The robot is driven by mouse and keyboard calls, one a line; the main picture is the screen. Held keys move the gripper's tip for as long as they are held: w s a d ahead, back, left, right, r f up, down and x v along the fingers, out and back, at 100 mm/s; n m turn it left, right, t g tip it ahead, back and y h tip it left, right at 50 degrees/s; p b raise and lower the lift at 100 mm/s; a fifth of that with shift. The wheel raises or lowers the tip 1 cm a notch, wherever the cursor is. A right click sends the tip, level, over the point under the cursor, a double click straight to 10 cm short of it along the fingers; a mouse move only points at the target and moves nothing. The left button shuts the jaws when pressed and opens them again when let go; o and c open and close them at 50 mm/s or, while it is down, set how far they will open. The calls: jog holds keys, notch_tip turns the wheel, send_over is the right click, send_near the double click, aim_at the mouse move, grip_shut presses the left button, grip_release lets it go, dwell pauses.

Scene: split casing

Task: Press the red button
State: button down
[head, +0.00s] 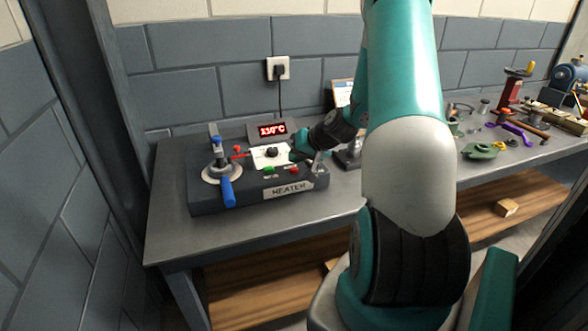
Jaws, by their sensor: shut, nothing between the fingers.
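The red button (294,170) sits on the sloped front of the dark heater box (235,203), right of a green button (268,171) and above the "HEATER" label. My gripper (294,156) is shut and empty. In the picture it appears just above the red button, over the right part of the box. The view is too small to tell how large the gap is, but the button's face shows and looks uncovered. A black knob (272,152) on a white plate lies left of my gripper.
A red display (272,130) reading about 110°C stands behind the box. A blue-handled clamp (228,191) stands on the box's left side. Tools and a green part (478,151) lie on the bench to the right. The bench (168,215) is clear at front left.

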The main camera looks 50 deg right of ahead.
aim_at(296, 168)
jog(key=shift+f, duration=0.1)
jog(key=shift+f+b, duration=0.3)
jog(key=shift+b, duration=0.1)
jog(key=shift+f+b, duration=0.45)
jog(key=shift+f, duration=0.1)
dwell(0.5)
dwell(0.4)
jog(key=shift+r+p, duration=0.65)
jog(key=shift+r, duration=0.35)
jog(key=shift+r+p, duration=1.85)
jog(key=shift+r, duration=0.7)
jog(key=shift+f, duration=0.1)
